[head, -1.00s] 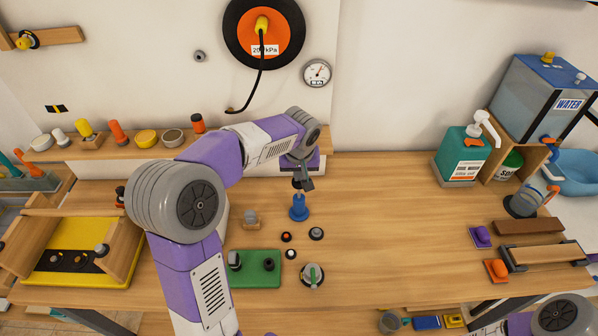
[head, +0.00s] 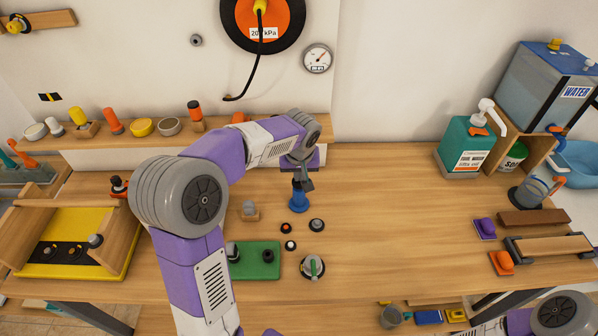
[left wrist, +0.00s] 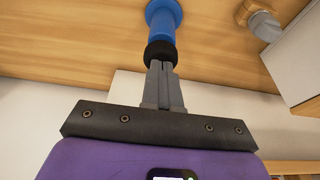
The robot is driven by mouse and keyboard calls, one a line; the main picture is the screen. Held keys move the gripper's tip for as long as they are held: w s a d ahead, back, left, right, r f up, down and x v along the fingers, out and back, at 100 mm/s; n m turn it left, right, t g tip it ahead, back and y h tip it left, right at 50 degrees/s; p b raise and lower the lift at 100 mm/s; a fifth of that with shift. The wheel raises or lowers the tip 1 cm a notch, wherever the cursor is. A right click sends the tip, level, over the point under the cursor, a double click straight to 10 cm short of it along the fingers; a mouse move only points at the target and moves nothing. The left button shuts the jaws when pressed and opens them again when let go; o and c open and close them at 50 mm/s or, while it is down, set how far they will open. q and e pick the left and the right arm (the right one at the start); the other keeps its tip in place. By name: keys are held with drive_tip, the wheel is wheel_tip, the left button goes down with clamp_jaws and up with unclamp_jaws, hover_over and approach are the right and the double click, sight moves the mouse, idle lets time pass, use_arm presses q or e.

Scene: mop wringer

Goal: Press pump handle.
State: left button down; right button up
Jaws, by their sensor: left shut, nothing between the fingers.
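A small blue pump (head: 299,202) stands upright on the wooden workbench, near the middle. My left gripper (head: 307,185) is shut and empty, pointing down right over the pump. In the left wrist view the shut fingertips (left wrist: 160,70) meet the black handle (left wrist: 161,52) on top of the pump's blue body (left wrist: 164,22). They appear to touch the handle without gripping it. In the head view the gripper mostly hides the handle. My right gripper is out of view; only part of that arm shows at the lower right.
A green board (head: 256,262), a grey knob (head: 313,267) and several small buttons lie in front of the pump. A teal soap dispenser (head: 465,148) and a water tank (head: 540,88) stand at the right. A yellow tray (head: 70,255) is left. The bench's middle right is clear.

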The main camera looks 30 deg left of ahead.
use_arm(q)
drive_tip(key=p+v, duration=0.1)
drive_tip(key=v, duration=0.2)
drive_tip(key=w+p+v, duration=0.1)
drive_tip(key=v, duration=0.1)
drive_tip(key=shift+a+r+p, duration=0.25)
drive_tip(key=shift+p, duration=0.05)
drive_tip(key=p+v, duration=0.1)
drive_tip(key=v, duration=0.7)
drive_tip(key=shift+r, duration=0.25)
drive_tip(key=shift+s+d, duration=0.1)
drive_tip(key=shift+s, duration=0.05)
